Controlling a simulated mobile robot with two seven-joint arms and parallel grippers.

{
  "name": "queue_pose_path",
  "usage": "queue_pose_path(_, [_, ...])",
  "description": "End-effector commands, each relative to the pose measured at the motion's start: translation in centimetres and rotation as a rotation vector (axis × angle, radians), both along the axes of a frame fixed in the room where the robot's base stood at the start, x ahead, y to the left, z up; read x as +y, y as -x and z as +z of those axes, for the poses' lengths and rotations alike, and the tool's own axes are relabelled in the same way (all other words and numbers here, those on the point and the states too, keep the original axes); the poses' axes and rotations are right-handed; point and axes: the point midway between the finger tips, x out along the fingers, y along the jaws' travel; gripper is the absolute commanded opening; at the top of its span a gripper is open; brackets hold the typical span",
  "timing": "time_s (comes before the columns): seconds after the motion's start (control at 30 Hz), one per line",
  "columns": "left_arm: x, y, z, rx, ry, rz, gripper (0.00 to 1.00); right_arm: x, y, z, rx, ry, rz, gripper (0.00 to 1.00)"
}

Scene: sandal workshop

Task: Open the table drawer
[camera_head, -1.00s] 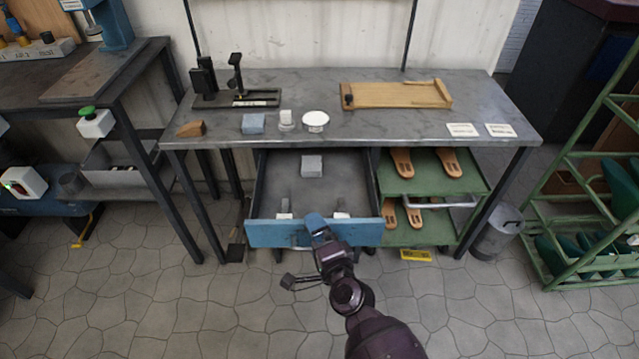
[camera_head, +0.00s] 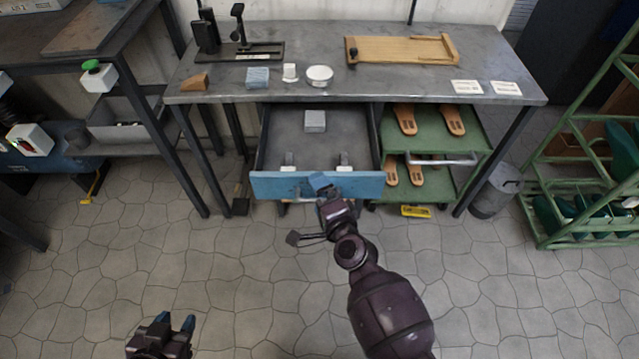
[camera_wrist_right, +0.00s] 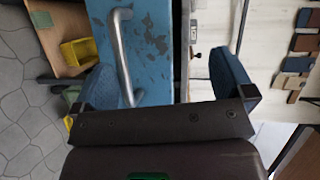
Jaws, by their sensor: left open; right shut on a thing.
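The table drawer (camera_head: 276,186) has a worn blue front and stands pulled well out from under the grey-topped table (camera_head: 420,82). A small grey block (camera_head: 315,121) and two small pale-based items lie inside. My left gripper (camera_head: 175,324) is open and empty, low over the floor.
Green shelves (camera_head: 427,140) with sandal soles are right of the drawer. A grey bin (camera_head: 494,192) and green rack (camera_head: 585,165) stand farther right. A wooden tray (camera_head: 402,50) and small items are on the tabletop. The floor in front is clear.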

Motion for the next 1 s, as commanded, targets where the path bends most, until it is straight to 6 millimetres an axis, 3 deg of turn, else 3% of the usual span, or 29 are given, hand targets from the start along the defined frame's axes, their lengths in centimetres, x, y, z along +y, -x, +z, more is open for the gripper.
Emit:
queue_pose_path(0.03, [0.0,-0.1,0.3,-0.005,-0.001,-0.002,0.43,-0.1,-0.1,1.2,-0.024,-0.004,-0.004,0.81])
queue_pose_path(0.2, [0.0,-0.2,0.2,-0.005,-0.001,-0.002,0.43,-0.5,0.8,0.8,-0.021,-0.003,-0.005,0.72])
queue_pose_path(0.23, [0.0,-0.2,0.2,-0.005,-0.001,-0.002,0.43,-0.6,1.0,0.8,-0.020,-0.003,-0.005,0.66])
queue_pose_path(0.27, [0.0,-0.3,0.2,-0.006,0.000,-0.003,0.43,-0.7,1.1,0.7,-0.020,-0.003,-0.005,0.47])
queue_pose_path(0.3, [0.0,-0.3,0.2,-0.007,0.000,-0.003,0.43,-0.8,1.3,0.6,-0.019,-0.002,-0.006,0.37])
queue_pose_path(1.0, [-0.3,-0.1,-0.4,0.003,0.007,0.004,0.43,-2.4,5.3,-1.0,-0.002,-0.001,-0.003,0.37])
